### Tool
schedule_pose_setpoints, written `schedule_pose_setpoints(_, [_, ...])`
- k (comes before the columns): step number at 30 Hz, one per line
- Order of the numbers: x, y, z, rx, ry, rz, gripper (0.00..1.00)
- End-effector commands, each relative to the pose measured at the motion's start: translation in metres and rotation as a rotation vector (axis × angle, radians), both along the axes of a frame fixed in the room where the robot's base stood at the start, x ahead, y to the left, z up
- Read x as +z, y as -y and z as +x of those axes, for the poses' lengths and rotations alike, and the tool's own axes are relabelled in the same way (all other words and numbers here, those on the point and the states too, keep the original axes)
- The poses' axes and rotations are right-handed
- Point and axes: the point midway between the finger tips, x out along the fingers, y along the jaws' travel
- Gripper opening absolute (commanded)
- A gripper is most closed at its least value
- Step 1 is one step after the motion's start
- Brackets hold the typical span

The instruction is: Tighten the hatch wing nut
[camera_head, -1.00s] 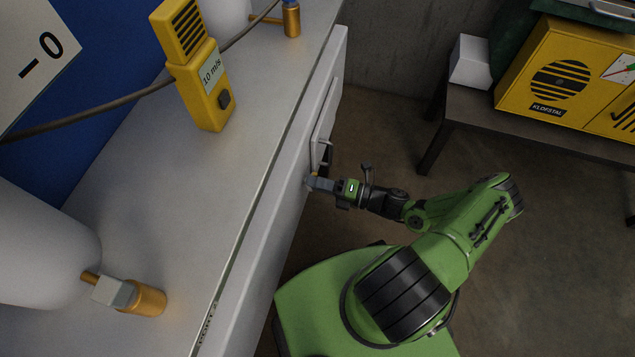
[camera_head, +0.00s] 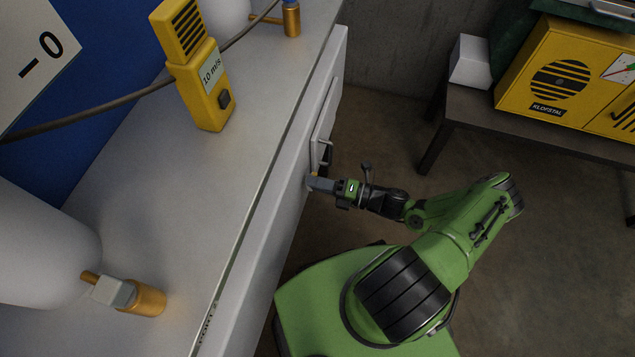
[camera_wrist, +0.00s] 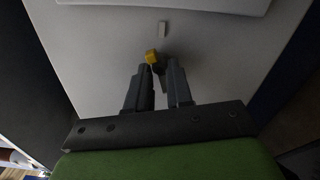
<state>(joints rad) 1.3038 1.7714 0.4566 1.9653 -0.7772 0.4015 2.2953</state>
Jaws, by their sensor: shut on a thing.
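The wing nut (camera_wrist: 151,57) shows in the wrist view as a small yellow piece with a dark part beside it, between the fingertips on the pale front of the cabinet. My gripper (camera_wrist: 157,75) is shut on it, with the two grey fingers on either side. In the head view my gripper (camera_head: 312,183) reaches the cabinet's front face, and only a speck of yellow shows at its tips. The hatch (camera_head: 322,125) is a pale panel on that face with a bar handle, just above my gripper in the head view. The nut's exact angle is hard to tell.
The cabinet top (camera_head: 190,190) carries a yellow meter (camera_head: 205,85) and white cylinders with brass fittings (camera_head: 145,297). A dark bench (camera_head: 500,125) with a yellow case (camera_head: 560,75) stands at the right. The floor between is clear.

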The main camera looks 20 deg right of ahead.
Motion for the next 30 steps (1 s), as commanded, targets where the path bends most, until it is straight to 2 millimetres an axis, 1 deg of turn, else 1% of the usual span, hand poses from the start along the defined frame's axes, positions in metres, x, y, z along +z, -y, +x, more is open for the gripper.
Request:
schedule_pose_setpoints(1, [-0.001, 0.001, 0.000, -0.003, -0.001, -0.003, 0.00])
schedule_pose_setpoints(2, [-0.001, 0.001, 0.000, -0.003, -0.001, -0.003, 0.22])
schedule_pose_setpoints(3, [-0.001, 0.001, 0.000, -0.003, -0.001, -0.003, 0.28])
schedule_pose_setpoints(5, [-0.001, 0.001, 0.000, -0.002, -0.001, -0.003, 0.37])
schedule_pose_setpoints(17, [0.000, 0.001, 0.000, -0.001, 0.000, -0.001, 0.37])
schedule_pose_setpoints(20, [0.000, 0.007, -0.004, -0.002, 0.000, -0.002, 0.37])
schedule_pose_setpoints(23, [0.000, 0.024, -0.016, -0.007, -0.001, -0.003, 0.37])
schedule_pose_setpoints(30, [0.000, 0.080, -0.057, -0.008, -0.001, -0.006, 0.37])
